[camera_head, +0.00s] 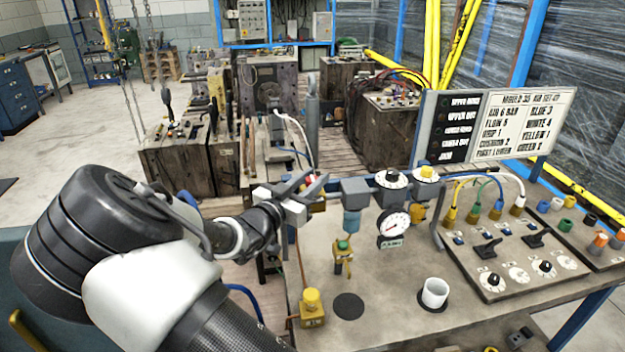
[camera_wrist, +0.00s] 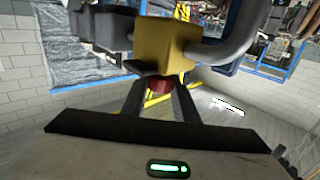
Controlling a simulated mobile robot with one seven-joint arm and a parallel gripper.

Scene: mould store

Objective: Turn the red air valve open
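The red valve part (camera_head: 311,180) shows as a small patch at my fingertips, at the left end of the grey pipe run over the bench. In the wrist view it is the dark red piece (camera_wrist: 159,85) under a yellow block (camera_wrist: 165,46). My gripper (camera_head: 313,184) reaches it from the left, with one finger on each side of it. In the wrist view my fingers (camera_wrist: 159,92) also flank the red part, with little or no gap. Whether they press on it I cannot tell. Most of the valve is hidden by my fingers and the yellow block.
A pressure gauge (camera_head: 393,223), a blue-grey filter unit (camera_head: 353,200) and knobs stand just right of my gripper. A white cup (camera_head: 434,293) and a yellow fitting (camera_head: 312,306) stand on the bench (camera_head: 385,320). A sign board (camera_head: 495,125) rises behind.

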